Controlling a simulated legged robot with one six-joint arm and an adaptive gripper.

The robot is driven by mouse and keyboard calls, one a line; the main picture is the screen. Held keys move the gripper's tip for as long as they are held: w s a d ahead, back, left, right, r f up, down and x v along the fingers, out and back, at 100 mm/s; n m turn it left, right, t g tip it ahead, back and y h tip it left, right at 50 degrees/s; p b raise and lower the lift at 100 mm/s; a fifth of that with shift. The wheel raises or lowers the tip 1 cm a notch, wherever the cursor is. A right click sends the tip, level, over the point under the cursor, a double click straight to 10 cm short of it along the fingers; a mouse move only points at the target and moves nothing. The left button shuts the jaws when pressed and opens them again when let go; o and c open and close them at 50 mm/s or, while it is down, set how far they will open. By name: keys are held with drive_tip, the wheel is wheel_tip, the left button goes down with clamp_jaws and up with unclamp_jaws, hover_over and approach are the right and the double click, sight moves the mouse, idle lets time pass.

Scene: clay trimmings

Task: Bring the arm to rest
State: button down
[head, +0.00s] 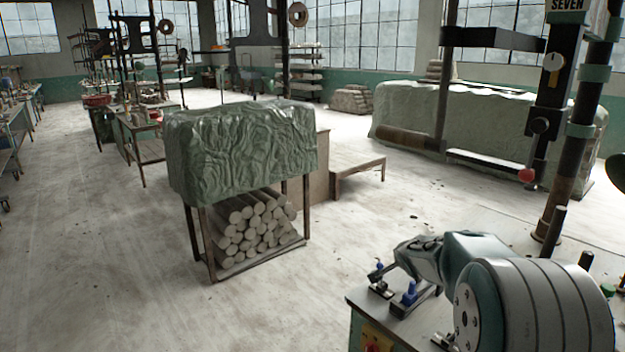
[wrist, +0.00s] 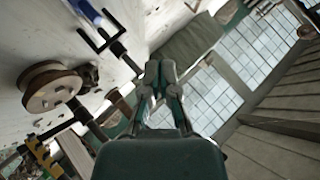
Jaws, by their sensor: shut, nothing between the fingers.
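My gripper (wrist: 160,68) shows in the middle of the wrist view, with teal and dark fingers. Its fingertips are together and nothing is between them. The wrist view is strongly tilted, with a window wall beyond the fingers. The fingers touch nothing that I can make out. In the head view I cannot clearly pick out my gripper.
A table draped in green sheeting (head: 240,150) stands mid-floor, with grey clay rolls (head: 250,228) beneath. A low wooden platform (head: 357,160) is behind it. The left floor is clear.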

drive_tip(key=s+a+r+n+g, duration=0.1)
drive_tip(key=s+a+r+n, duration=0.15)
drive_tip(key=s+r, duration=0.5)
drive_tip(key=s+a+n+g, duration=0.1)
drive_tip(key=s+a+n, duration=0.1)
drive_tip(key=s, duration=0.9)
drive_tip(key=s+a+f+n+g+y, duration=0.1)
drive_tip(key=s+a+n, duration=0.2)
drive_tip(key=s, duration=0.8)
drive_tip(key=s+a+f+n+g, duration=0.1)
drive_tip(key=s+n, duration=0.4)
drive_tip(key=s, duration=0.7)
drive_tip(key=shift+a+g+y, duration=0.4)
drive_tip(key=shift+a+g, duration=0.2)
drive_tip(key=shift+a, duration=0.65)
